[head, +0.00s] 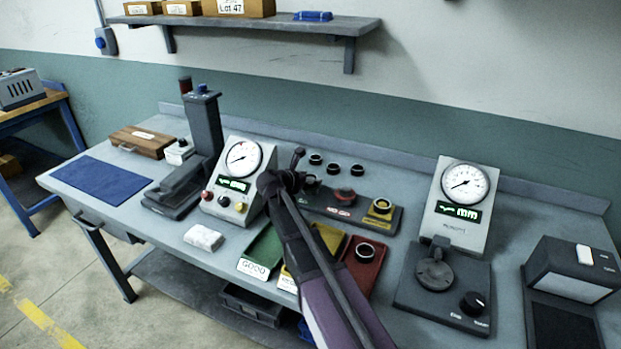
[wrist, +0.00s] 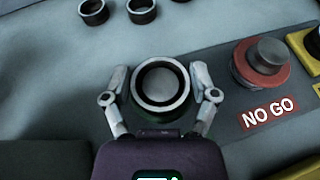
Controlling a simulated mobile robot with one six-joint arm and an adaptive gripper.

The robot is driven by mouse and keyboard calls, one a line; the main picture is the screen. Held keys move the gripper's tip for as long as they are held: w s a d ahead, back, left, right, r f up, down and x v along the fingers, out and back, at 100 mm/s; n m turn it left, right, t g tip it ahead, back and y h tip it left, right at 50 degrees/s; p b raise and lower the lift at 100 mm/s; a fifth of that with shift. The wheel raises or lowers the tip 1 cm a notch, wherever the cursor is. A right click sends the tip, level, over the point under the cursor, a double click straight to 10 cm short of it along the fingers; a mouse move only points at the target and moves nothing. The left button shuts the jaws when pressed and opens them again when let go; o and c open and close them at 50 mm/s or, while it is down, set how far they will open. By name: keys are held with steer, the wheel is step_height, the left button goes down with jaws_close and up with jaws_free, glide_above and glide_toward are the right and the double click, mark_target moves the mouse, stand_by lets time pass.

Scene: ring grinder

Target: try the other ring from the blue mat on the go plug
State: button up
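The blue mat (head: 101,188) at the table's left end is bare. My gripper (head: 290,180) is over the left part of the dark plug-gauge base (head: 320,206). In the wrist view my gripper (wrist: 160,85) has a dark ring with a bright rim (wrist: 136,103) centred between its fingers, seemingly gripped on both sides. A grey round face shows inside the ring; I cannot tell whether the ring is on the go plug or above it. The go plug is otherwise hidden. The red-based NO GO plug (head: 344,196) stands to the right, also in the wrist view (wrist: 262,62).
Three dark rings (head: 333,168) stand behind the base. A yellow holder (head: 381,207) is at its right end. In front are a green GOOD tray (head: 262,248), a yellow tray (head: 329,238) and a red tray (head: 356,278) with a ring. Dial gauges (head: 237,176) (head: 459,207) stand either side.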

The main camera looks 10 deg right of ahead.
steer(key=shift+o, duration=0.7)
steer(key=shift+r, duration=0.2)
